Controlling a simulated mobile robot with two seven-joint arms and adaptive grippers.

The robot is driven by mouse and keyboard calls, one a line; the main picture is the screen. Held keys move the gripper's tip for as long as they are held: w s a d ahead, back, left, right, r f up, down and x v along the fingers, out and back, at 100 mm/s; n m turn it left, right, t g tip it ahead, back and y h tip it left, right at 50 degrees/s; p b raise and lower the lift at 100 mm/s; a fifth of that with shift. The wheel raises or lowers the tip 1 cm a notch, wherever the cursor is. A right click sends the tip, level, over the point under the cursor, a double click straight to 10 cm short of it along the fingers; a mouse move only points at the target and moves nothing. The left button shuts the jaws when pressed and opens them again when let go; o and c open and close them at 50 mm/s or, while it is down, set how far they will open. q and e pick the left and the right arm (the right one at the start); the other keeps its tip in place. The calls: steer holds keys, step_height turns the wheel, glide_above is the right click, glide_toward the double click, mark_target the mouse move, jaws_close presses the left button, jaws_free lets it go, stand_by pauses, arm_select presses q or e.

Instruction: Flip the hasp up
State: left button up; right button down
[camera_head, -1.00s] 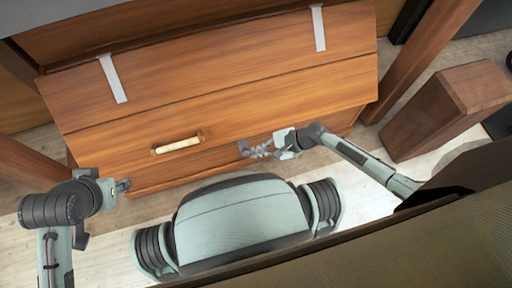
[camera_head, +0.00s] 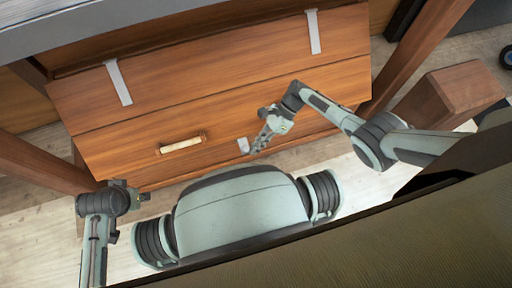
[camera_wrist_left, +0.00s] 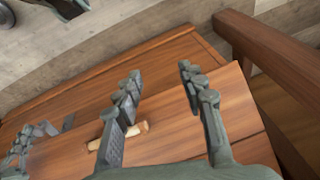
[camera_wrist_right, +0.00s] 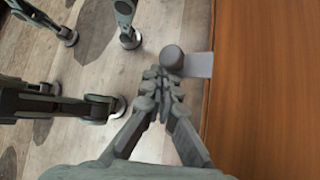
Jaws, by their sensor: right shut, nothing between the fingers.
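The hasp (camera_head: 243,146) is a small grey plate at the front edge of the wooden chest (camera_head: 220,115), right of the pale handle. In the right wrist view the hasp (camera_wrist_right: 199,65) sticks out past the wood's edge, beside a round grey knob (camera_wrist_right: 172,57). My right gripper (camera_head: 257,148) is shut and empty, its tips close beside the hasp. In the right wrist view its tips (camera_wrist_right: 158,73) are at the knob; I cannot tell whether they touch it. My left gripper (camera_head: 132,190) is at the chest's front left corner. Its fingers (camera_wrist_left: 160,80) are spread and empty.
The pale handle (camera_head: 181,146) sits on the chest front. Two light metal straps (camera_head: 118,82) lie across the chest's rear part. A wooden block (camera_head: 460,92) and posts stand at the right. Open floor lies along the chest's front.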

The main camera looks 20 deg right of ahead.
arm_select(q)
steer(key=shift+r, duration=0.85)
arm_select(e)
steer(key=shift+w+r+m+g, duration=0.25)
steer(key=shift+w+r+g, duration=0.2)
steer(key=shift+r, duration=0.3)
steer(key=shift+w+r+m+g, duration=0.25)
steer(key=shift+w+r+g, duration=0.15)
steer(key=shift+r, duration=0.3)
arm_select(q)
steer(key=shift+f, duration=0.15)
arm_select(e)
steer(key=shift+r, duration=0.1)
